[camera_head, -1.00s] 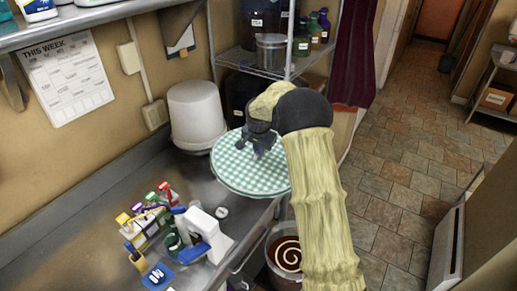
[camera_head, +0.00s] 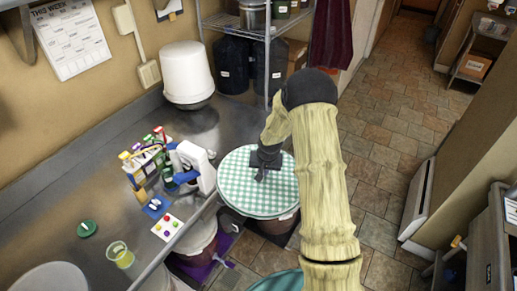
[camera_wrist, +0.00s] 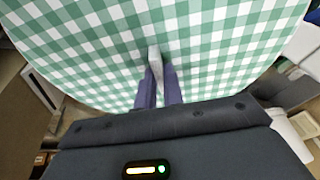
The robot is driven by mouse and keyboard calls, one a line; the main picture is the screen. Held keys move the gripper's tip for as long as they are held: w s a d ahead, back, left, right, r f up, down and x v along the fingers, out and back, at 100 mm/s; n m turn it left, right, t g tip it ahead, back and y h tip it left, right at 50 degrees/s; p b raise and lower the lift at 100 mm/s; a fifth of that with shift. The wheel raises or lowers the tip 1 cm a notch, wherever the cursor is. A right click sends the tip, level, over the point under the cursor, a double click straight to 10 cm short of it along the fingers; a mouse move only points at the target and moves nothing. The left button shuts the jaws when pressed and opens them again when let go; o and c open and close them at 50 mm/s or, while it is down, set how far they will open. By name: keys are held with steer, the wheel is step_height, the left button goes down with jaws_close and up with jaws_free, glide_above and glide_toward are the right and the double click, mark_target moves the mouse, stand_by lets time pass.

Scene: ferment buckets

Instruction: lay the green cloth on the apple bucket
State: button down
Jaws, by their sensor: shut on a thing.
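The green cloth (camera_head: 238,193) is a round green-and-white gingham disc, spread flat. My gripper (camera_head: 264,165) is shut on a small pale tab at its middle; the wrist view shows both fingers (camera_wrist: 158,82) around it and the checked cloth (camera_wrist: 80,40) filling the upper picture. In the head view the cloth is above a brown-looking bucket (camera_head: 283,227) beside the counter, hiding its opening. I cannot tell whether the cloth touches the rim. No label on this bucket is readable, so I cannot tell if it is the apple bucket.
Another bucket (camera_head: 200,240) stands left of it on a purple mat. A teal round top (camera_head: 275,282) shows at the bottom edge. The metal counter (camera_head: 120,200) holds a white device (camera_head: 197,165) and several small bottles. Tiled floor (camera_head: 385,150) lies open to the right.

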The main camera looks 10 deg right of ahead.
mark_target(266, 190)
steer(key=shift+n+y, duration=0.3)
steer(key=shift+n, duration=0.6)
steer(key=s+f, duration=0.1)
steer(key=f, duration=0.1)
steer(key=s+f+b, duration=0.1)
steer(key=s+f, duration=0.1)
steer(key=s+f+b, duration=0.1)
steer(key=s+f, duration=0.1)
steer(key=shift+s+a+f, duration=0.2)
steer(key=shift+a+f, duration=0.05)
steer(key=shift+a, duration=0.15)
steer(key=s+f+n+b, duration=0.1)
steer(key=s+f+b, duration=0.2)
steer(key=f+b, duration=0.6)
steer(key=s+a+f+n+b, duration=0.1)
steer(key=s+f+b, duration=0.2)
steer(key=f+b, duration=0.7)
step_height(266, 190, down, 3)
steer(key=shift+a+r+y, duration=0.2)
steer(key=shift+a+y, duration=0.05)
steer(key=shift+y, duration=0.05)
steer(key=shift+w+d, duration=0.1)
